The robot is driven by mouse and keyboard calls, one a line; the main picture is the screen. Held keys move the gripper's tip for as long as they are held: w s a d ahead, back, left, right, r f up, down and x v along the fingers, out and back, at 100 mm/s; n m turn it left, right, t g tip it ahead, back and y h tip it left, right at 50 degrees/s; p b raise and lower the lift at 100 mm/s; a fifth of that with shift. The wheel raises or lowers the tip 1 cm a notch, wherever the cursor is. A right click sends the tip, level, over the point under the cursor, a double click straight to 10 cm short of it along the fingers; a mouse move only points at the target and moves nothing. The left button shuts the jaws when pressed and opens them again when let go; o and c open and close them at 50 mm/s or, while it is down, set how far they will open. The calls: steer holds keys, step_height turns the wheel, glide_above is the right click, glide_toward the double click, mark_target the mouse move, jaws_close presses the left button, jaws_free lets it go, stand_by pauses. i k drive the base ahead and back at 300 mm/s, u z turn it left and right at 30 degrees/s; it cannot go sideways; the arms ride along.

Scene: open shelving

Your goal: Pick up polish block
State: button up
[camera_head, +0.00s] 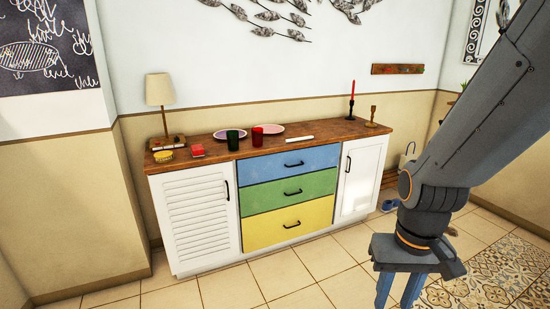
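A small red block (197,150) lies on the wooden top of the sideboard (225,155), near its front left edge. It may be the polish block, but I cannot read any label. A yellow, rounded, brush-like item (163,156) lies to its left. My gripper (397,292) hangs at the lower right, in front of the sideboard and well away from the red block. Its two blue fingers point down and stand apart, with nothing seen between them. The fingertips are near or past the bottom edge of the picture.
A lamp (160,92) stands behind the yellow item. A green cup (233,139), a red cup (257,136), plates (269,128) and a white stick (300,138) are right of the block. The tiled floor (300,268) in front is clear.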

mark_target(198, 150)
steer(key=u, duration=0.2)
steer(key=i, duration=1.9)
steer(key=u, duration=1)
steer(key=i, duration=1.35)
steer(key=u, duration=0.55)
